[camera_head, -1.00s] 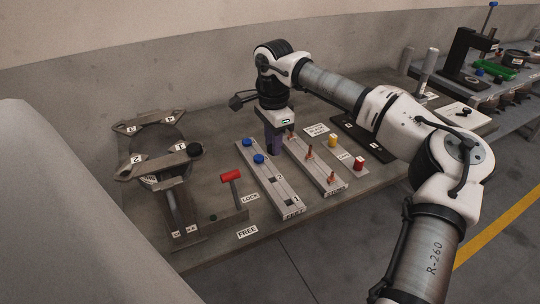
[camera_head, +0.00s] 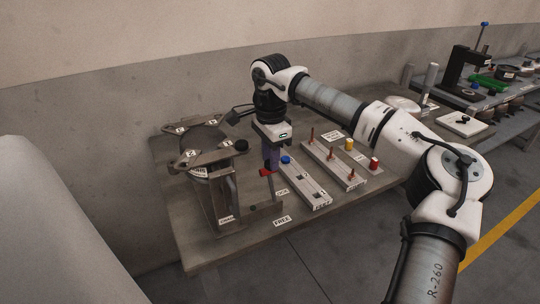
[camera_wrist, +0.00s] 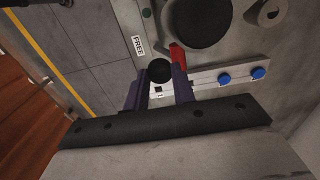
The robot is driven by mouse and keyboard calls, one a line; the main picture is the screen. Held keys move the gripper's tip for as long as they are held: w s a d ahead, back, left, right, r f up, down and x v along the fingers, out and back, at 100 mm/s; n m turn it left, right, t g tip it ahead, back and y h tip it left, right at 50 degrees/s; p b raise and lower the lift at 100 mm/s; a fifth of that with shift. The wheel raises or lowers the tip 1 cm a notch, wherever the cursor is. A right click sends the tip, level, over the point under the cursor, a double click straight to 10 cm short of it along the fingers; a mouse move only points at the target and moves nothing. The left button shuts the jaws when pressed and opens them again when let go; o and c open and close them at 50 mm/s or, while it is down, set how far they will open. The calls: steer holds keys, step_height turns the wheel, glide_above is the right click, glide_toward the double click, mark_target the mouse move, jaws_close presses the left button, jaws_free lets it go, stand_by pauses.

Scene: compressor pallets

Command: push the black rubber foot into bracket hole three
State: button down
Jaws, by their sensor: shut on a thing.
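My gripper (camera_head: 271,163) points down beside the red-handled lever, right of the bracket. In the wrist view the gripper (camera_wrist: 160,80) is shut on the black rubber foot (camera_wrist: 160,70), a round black disc between its two fingers. In the head view I cannot make out this foot at the fingertips. The bracket (camera_head: 205,158) is a grey plate with numbered arms at the left. Another black round piece (camera_head: 241,145) sits at its right arm, near label 1. Hole three's label is too small to read surely.
The red lever handle (camera_wrist: 178,57) is close to the fingers. Another rail holds copper-coloured pins (camera_head: 332,154). Yellow (camera_head: 349,144) and red (camera_head: 374,163) pieces stand further right. The table's front right is clear.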

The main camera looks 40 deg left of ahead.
steer(key=shift+s, duration=0.35)
steer(key=w+d+f+n, duration=0.1)
steer(key=w+d+f, duration=0.1)
steer(key=d+f, duration=1.1)
steer(key=w+d+f+n, duration=0.2)
steer(key=w+d+f, duration=0.1)
steer(key=d+f, duration=1)
steer(key=w+d+f+n, duration=0.1)
steer(key=w+d+f, duration=0.1)
steer(key=d+f, duration=1)
step_height(320, 180, down, 4)
steer(key=shift+w+d+n, duration=0.3)
steer(key=shift+d, duration=0.1)
